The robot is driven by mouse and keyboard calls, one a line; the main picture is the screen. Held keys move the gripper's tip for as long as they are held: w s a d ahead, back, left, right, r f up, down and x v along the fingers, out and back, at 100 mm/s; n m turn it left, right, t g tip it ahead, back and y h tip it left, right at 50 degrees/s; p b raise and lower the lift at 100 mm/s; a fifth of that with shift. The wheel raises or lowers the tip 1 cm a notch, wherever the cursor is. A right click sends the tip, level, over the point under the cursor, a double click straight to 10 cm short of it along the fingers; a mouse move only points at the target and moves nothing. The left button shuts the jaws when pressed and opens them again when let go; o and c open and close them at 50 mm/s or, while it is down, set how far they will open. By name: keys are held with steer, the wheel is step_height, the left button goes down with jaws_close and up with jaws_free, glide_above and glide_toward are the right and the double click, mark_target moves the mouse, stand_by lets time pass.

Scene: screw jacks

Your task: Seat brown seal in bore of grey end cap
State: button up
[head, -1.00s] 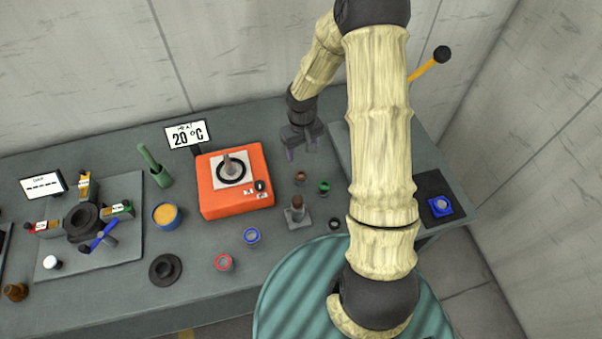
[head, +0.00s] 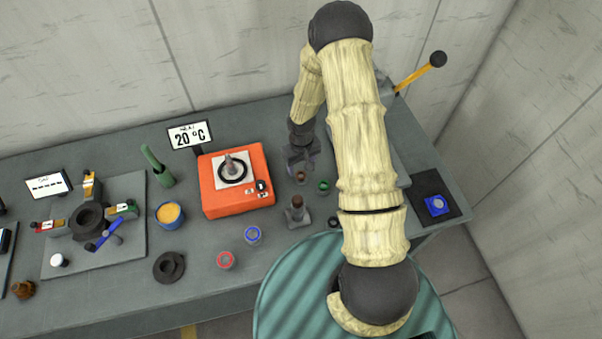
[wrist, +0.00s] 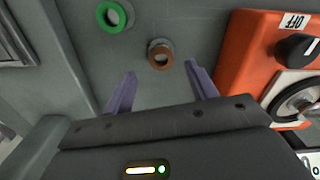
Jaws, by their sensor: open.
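The brown seal (head: 300,177) is a small ring on the bench, just in front of my gripper (head: 302,160) in the head view. In the wrist view the brown seal (wrist: 160,64) lies beyond and between the two purple fingertips of my gripper (wrist: 161,76). The jaws are open and empty. A dark grey flanged round part with a central hole (head: 168,267), which looks like the end cap, lies near the bench's front edge, well to the left of my gripper. It does not show in the wrist view.
A green ring (head: 324,186) lies close to the brown seal. An orange heater box (head: 238,200) stands to the left. A small stand with a brown top (head: 297,211) is in front. Blue (head: 253,235) and red (head: 226,260) rings lie toward the front edge, with clear bench around them.

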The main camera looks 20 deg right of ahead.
mark_target(301, 174)
steer(key=shift+s+f+p, duration=0.1)
steer(key=shift+f+p, duration=0.5)
steer(key=shift+f, duration=1.1)
steer(key=c, duration=1)
